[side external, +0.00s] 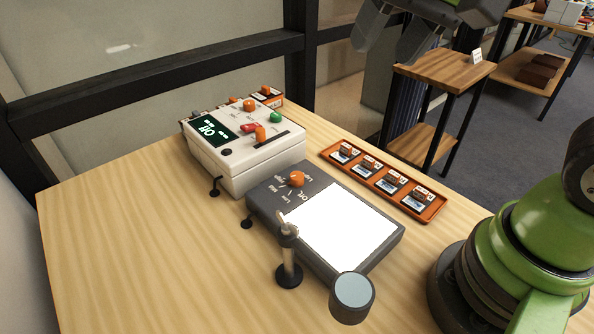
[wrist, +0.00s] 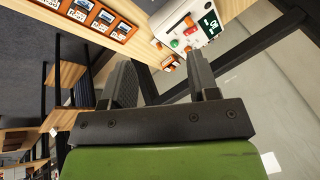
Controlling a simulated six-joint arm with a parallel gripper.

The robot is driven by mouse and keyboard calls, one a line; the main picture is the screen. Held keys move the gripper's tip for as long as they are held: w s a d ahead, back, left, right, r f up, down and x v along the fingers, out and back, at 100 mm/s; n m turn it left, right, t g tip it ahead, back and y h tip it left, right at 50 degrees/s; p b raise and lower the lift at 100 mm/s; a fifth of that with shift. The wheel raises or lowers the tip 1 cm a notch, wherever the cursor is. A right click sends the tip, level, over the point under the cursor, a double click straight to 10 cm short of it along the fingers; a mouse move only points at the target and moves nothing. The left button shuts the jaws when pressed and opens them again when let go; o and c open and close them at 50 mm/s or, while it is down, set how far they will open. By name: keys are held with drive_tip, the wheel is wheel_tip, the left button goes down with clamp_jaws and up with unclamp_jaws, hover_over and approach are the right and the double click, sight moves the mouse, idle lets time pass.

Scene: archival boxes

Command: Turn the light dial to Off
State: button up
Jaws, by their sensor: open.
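The light dial (side external: 297,178) is a small orange knob on the dark grey light box (side external: 262,205). Labels are printed around it, but which one it points at is too small to tell. The box's white panel (side external: 345,228) looks bright. My gripper (side external: 392,45) is at the top of the side view, open and empty, high above the table and well away from the dial. In the wrist view my gripper (wrist: 162,75) shows two spread fingers with nothing between them. The light dial does not show in the wrist view.
A white device (side external: 240,165) with a screen reading "Off", orange knobs and a green button stands behind the light box. An orange tray (side external: 432,212) of small cards lies to the right. A metal stand (side external: 289,272) and a grey cylinder (side external: 352,300) are in front.

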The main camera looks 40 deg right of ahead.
drive_tip(key=w+a+f+m+g, duration=0.1)
drive_tip(key=w+f+m+g, duration=0.1)
drive_tip(key=w+f, duration=0.5)
drive_tip(key=m+g+h, duration=0.1)
drive_tip(key=g, duration=0.1)
approach(297, 175)
drive_tip(key=f, duration=0.9)
drive_tip(key=shift+w+a+f, duration=0.1)
drive_tip(key=shift+w+a, duration=0.05)
drive_tip(key=shift+a, duration=0.05)
drive_tip(key=c, duration=0.9)
drive_tip(key=shift+c, duration=0.2)
